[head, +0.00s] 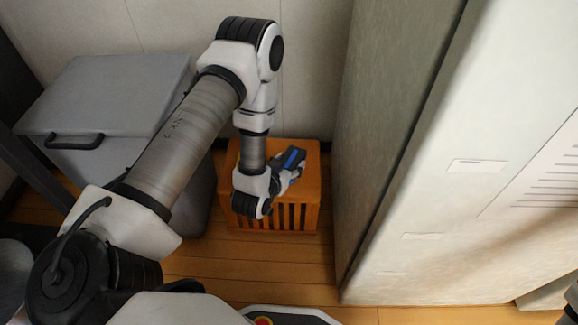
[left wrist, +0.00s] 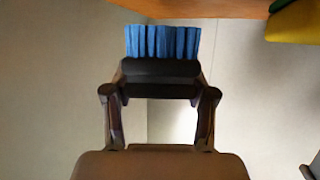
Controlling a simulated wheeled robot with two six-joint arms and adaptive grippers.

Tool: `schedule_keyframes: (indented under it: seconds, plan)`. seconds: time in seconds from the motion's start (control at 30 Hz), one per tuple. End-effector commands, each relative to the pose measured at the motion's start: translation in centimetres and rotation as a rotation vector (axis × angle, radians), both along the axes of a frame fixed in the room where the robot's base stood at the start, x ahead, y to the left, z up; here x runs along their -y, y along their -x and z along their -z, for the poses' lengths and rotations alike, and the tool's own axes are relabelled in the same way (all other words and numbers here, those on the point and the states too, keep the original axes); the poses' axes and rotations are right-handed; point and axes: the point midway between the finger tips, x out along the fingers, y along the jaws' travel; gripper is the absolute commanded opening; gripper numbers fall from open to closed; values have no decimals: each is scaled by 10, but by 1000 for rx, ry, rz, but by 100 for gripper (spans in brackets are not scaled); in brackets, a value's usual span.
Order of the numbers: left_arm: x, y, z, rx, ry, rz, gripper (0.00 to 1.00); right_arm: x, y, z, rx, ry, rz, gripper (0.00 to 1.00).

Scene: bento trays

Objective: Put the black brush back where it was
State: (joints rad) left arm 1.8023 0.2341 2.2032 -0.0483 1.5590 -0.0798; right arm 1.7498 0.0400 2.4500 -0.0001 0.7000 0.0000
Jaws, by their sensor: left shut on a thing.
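My left gripper (head: 284,178) is shut on the black brush, which has blue bristles. In the left wrist view the fingers of my left gripper (left wrist: 158,96) clasp the black body of the brush (left wrist: 160,72) from both sides, with its bristles pointing away from the palm. In the head view only a small dark and blue part of the brush (head: 293,157) shows. It appears over the orange slatted box (head: 268,224); I cannot tell whether they touch.
A grey lidded bin (head: 110,90) stands left of the orange box, partly behind my left arm. A tall pale cabinet (head: 395,150) stands close on the right. A wall is behind. An orange edge (left wrist: 220,8) and a yellow thing (left wrist: 297,24) show in the left wrist view.

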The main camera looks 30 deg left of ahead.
Motion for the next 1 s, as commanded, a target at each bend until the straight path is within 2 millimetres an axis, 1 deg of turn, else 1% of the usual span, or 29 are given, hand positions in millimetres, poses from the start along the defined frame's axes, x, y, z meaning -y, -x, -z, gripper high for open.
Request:
schedule_keyframes:
  seconds: [0.03, 0.07, 0.17, 0.3, 0.33, 0.37, 0.57, 0.67, 0.7, 0.73, 0.77, 1.0]
  plan:
    - [-7, -9, 4, 4, 2, -3, 0, 0, 0, 8, 0, 0, 0, 82]
    - [-9, -13, 4, 4, 1, -3, 0, 0, 0, 9, 0, 0, 1, 82]
    - [-13, -19, 8, -1, 1, 0, 0, 0, 0, 13, 1, 0, 1, 82]
    - [-13, -18, 35, -2, 0, 1, 0, 1, -1, 35, 4, 1, 5, 82]
    - [-13, -18, 39, -2, 0, 1, 0, 1, -2, 38, 4, 1, 6, 82]
    - [-13, -18, 41, -2, 0, 1, 0, 1, -2, 39, 4, 1, 6, 82]
    - [-13, -18, 37, -2, 1, 1, 0, 1, -2, 34, 5, 1, 7, 82]
    - [-13, -18, 40, -2, 1, 1, 0, 1, -2, 36, 5, 1, 7, 82]
    - [-13, -18, 40, -2, 1, 1, 63, 1, -2, 36, 5, 1, 7, 82]
    - [-13, -18, 39, -2, 2, 1, 74, 1, -2, 35, 5, 1, 7, 82]
    - [-13, -18, 39, -2, 2, 1, 81, 1, -2, 35, 5, 1, 7, 82]
    - [-13, -18, 39, -1, 1, 0, 81, 1, -2, 35, 5, 1, 7, 82]
